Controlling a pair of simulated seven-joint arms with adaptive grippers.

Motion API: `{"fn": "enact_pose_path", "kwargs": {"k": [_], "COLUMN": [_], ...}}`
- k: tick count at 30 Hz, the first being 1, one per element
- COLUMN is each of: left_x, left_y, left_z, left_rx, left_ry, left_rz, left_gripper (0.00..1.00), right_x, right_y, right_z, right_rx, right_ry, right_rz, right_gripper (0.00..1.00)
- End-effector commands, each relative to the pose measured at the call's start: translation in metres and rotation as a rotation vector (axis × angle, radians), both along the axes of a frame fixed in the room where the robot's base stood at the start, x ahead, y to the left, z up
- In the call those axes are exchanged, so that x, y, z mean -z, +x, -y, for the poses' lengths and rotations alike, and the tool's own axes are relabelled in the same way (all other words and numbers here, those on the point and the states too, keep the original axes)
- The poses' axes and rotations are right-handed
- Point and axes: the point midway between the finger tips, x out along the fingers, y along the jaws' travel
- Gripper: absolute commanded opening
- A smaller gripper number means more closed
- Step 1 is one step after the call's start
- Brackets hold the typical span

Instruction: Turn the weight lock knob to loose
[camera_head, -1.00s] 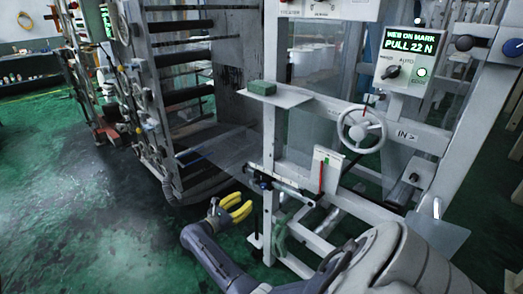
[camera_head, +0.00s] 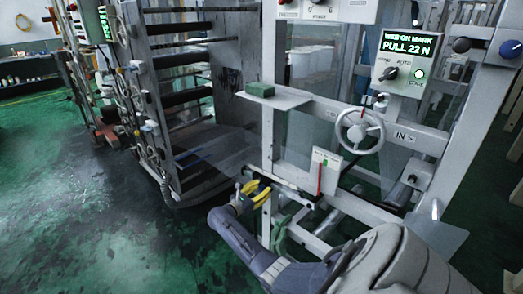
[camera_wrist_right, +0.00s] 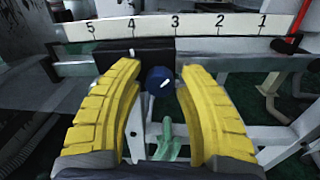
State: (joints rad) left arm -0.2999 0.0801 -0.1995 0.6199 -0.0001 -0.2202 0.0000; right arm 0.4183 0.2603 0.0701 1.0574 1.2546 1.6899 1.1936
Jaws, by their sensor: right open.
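The weight lock knob is a round dark blue knob (camera_wrist_right: 160,81) with a white mark on it, in the right wrist view. It sits on the front of a black weight block (camera_wrist_right: 139,56) below a white scale bar (camera_wrist_right: 175,26) numbered 5 to 1. My right gripper (camera_head: 260,191) has yellow fingers and is at the beam on the machine's front. In the right wrist view it is open, with one finger on each side of the knob and visible gaps to it. In the head view the fingers largely hide the knob. My left gripper is not in view.
A spoked handwheel (camera_head: 360,131) and a panel reading "PULL 22 N" (camera_head: 407,45) are to the upper right. A green handle (camera_wrist_right: 168,140) hangs below the knob. The floor to the left is clear.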

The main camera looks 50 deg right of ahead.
Motion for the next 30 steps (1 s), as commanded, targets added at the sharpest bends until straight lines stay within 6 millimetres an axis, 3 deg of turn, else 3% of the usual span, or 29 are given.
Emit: {"fn": "enact_pose_path", "kwargs": {"k": [8,18,30], "left_x": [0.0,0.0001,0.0], "left_y": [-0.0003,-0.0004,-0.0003], "left_z": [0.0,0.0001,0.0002], "left_rx": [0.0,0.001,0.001], "left_ry": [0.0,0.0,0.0], "left_rz": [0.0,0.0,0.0], "left_gripper": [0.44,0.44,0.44], "right_x": [0.0,0.0001,0.0004], "right_y": [0.0,-0.0001,-0.0005], "right_z": [0.0005,0.0005,0.0005], "right_rx": [0.0,0.0,0.002], "right_ry": [0.0,0.0,0.004], "right_rz": [0.0,0.0,-0.04], "right_gripper": [0.41,0.01,0.0]}}
